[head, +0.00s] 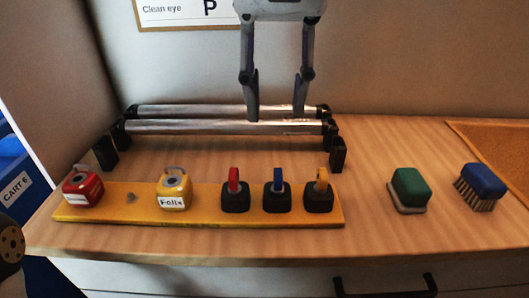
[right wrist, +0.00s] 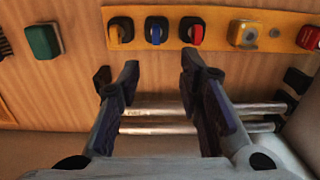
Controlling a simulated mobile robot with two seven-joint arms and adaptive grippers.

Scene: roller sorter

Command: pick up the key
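A yellow board (head: 125,207) lies along the front of the wooden table. It bears three black blocks with upright key-like handles: red (head: 233,180), blue (head: 278,181) and yellow (head: 321,180). The handles also show in the right wrist view: red (right wrist: 197,34), blue (right wrist: 155,35) and yellow (right wrist: 114,35). I cannot tell which one is the task's key. My right gripper (head: 277,112) points down over the rollers, behind the blocks. Its fingers are wide apart with nothing between them, also in the right wrist view (right wrist: 160,72). My left gripper is out of view.
A red padlock (head: 82,188), a small grey peg (head: 131,197) and a yellow padlock (head: 174,190) share the board. Metal rollers (head: 185,127) stand behind. A green block (head: 410,187) and a blue brush (head: 482,184) lie right. The table between is clear.

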